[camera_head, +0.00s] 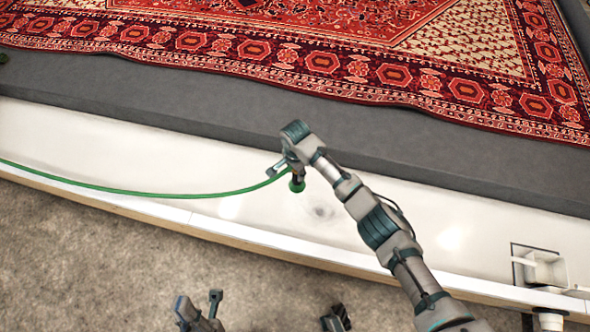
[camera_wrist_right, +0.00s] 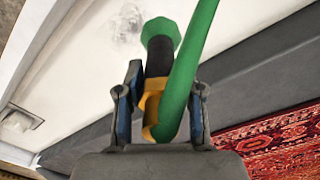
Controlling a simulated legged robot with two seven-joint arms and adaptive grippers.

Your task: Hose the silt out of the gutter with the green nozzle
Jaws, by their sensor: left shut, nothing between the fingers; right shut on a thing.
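The green nozzle (camera_head: 297,186) is in my right gripper (camera_head: 289,167), over the white gutter (camera_head: 120,150). In the right wrist view the nozzle (camera_wrist_right: 161,34) has a green head, a dark neck and a yellow part, held between the two fingers of the gripper (camera_wrist_right: 160,105). The green hose (camera_head: 140,193) runs from it to the left. A faint grey silt patch (camera_head: 320,210) lies on the gutter floor just right of and below the nozzle. It shows in the wrist view (camera_wrist_right: 125,24) beyond the nozzle head. My left gripper (camera_head: 200,311) is shut and empty at the bottom edge, partly cut off.
A red patterned rug (camera_head: 330,62) lies on the dark grey platform (camera_head: 130,88) behind the gutter. A white drain fitting (camera_head: 545,270) sits at the gutter's right end. Rough brown-grey ground (camera_head: 100,265) lies in front of the gutter's rim.

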